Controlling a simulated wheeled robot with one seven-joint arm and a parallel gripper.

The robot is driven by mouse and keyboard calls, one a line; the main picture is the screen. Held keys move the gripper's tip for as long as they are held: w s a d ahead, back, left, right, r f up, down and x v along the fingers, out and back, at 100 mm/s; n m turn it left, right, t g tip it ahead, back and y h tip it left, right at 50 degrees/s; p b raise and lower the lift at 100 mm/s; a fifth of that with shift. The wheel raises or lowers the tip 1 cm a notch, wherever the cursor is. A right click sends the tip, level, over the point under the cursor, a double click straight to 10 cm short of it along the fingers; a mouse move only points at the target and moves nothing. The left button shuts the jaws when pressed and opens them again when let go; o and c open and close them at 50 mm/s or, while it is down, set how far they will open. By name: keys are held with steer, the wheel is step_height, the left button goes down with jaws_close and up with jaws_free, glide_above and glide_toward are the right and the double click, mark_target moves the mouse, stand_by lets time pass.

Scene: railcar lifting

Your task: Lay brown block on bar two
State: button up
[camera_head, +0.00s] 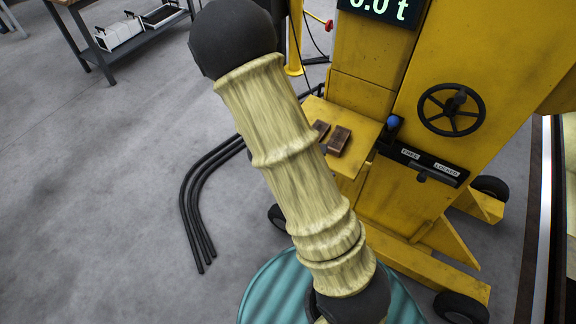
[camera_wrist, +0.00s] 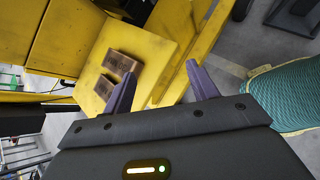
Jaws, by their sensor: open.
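Two brown blocks lie side by side on a yellow shelf (camera_head: 352,118) of the yellow machine. In the wrist view the larger-looking block (camera_wrist: 122,64) and the second block (camera_wrist: 104,87) lie on the shelf, left of my fingers. I cannot make out bar two.
The yellow machine (camera_head: 365,50) carries a black handwheel (camera_head: 451,110), a lever panel (camera_head: 427,166) and a "0.0 t" display (camera_head: 380,8). Black cables (camera_head: 198,205) lie on the floor. A bench (camera_head: 140,45) stands at upper left.

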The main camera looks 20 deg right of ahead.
steer(key=s+a+r+m+t+y, duration=0.1)
steer(key=s+a+r+m+y, duration=0.4)
steer(key=a+r+m+y, duration=0.4)
steer(key=a+m+y, duration=0.1)
steer(key=a+m, duration=0.2)
steer(key=m, duration=0.2)
steer(key=shift+r+m+t, duration=0.15)
steer(key=shift+m+t, duration=0.25)
